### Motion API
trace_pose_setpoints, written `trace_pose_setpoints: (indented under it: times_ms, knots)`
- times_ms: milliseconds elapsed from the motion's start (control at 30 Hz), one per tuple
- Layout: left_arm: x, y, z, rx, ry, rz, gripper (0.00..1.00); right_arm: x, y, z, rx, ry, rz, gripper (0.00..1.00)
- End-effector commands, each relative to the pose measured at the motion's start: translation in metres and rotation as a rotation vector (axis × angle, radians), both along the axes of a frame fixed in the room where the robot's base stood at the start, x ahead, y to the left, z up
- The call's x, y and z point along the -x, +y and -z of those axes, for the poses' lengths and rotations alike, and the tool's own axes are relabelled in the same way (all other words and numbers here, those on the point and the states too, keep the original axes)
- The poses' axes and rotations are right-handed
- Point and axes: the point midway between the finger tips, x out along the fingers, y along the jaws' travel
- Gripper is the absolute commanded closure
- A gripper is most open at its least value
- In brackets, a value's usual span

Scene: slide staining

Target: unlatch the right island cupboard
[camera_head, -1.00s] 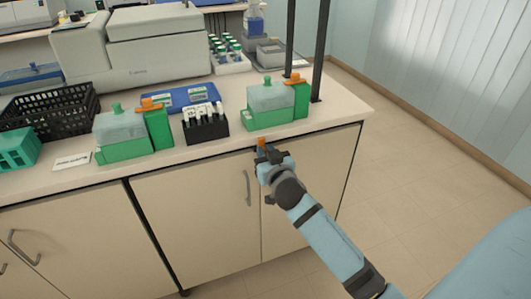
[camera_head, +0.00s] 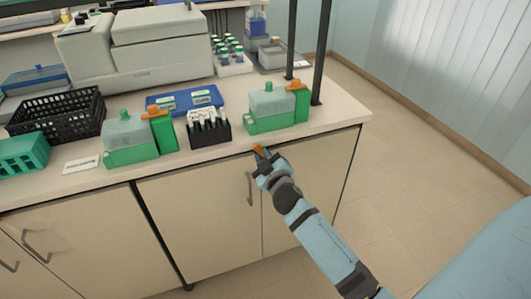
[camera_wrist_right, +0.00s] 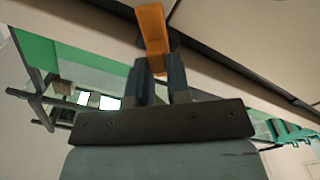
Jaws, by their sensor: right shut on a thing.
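The right island cupboard (camera_head: 212,222) is below the counter, with its doors closed and a grey vertical handle (camera_head: 250,188). An orange latch (camera_head: 261,151) sits at the top edge of the doors, just under the counter edge. My right gripper (camera_head: 264,160) is at this latch. In the right wrist view my right gripper (camera_wrist_right: 162,70) has its two dark fingers shut on the lower end of the orange latch (camera_wrist_right: 152,27). In the head view the latch is now tilted, and the fingers partly hide it. My left gripper is not in view.
On the counter above stand two green staining boxes (camera_head: 270,122) (camera_head: 130,155), a black tube rack (camera_head: 209,134), a black basket (camera_head: 60,113) and a large grey machine (camera_head: 135,45). Black posts (camera_head: 322,50) rise at the counter's right end. The floor to the right is clear.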

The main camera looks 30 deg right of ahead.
Motion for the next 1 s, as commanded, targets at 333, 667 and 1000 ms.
trace_pose_setpoints:
  times_ms: [333,667,1000]
  knots:
    - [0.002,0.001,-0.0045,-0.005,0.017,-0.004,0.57,-0.0009,0.0027,0.0006,0.321,0.076,-0.001,1.0]
    - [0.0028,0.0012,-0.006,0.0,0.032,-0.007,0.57,-0.0012,0.0043,0.0042,0.613,0.146,-0.001,1.0]
    - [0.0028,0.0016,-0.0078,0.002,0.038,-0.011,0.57,-0.0014,0.0044,0.0071,0.823,0.196,-0.001,1.0]
